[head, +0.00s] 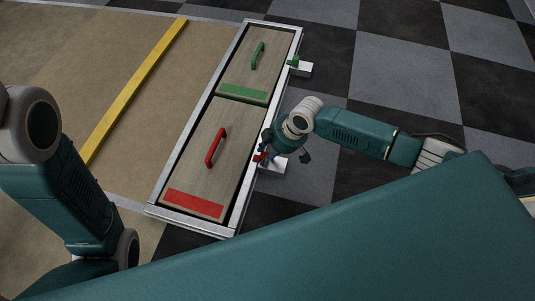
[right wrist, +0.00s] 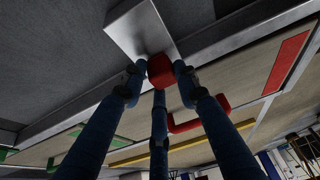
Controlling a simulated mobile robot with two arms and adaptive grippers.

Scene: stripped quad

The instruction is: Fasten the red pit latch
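The red pit latch (head: 260,156) is a small red piece on a pale block (head: 274,167) at the right edge of the pit frame, beside the red-marked cover (head: 200,170). My right gripper (head: 286,148) is above the latch with its fingers spread. In the right wrist view the red latch knob (right wrist: 161,70) is between the fingertips of the gripper (right wrist: 159,74), and the pale block (right wrist: 138,28) is behind it. I cannot tell whether the fingers touch the knob. My left arm is at the left of the head view; its gripper is out of view.
A green-marked cover (head: 255,65) lies at the far end of the metal frame (head: 190,225), with a green latch (head: 294,62) at its right edge. Both covers lie in the frame. A yellow line (head: 135,90) runs to the left. Checkered floor (head: 400,65) to the right is clear.

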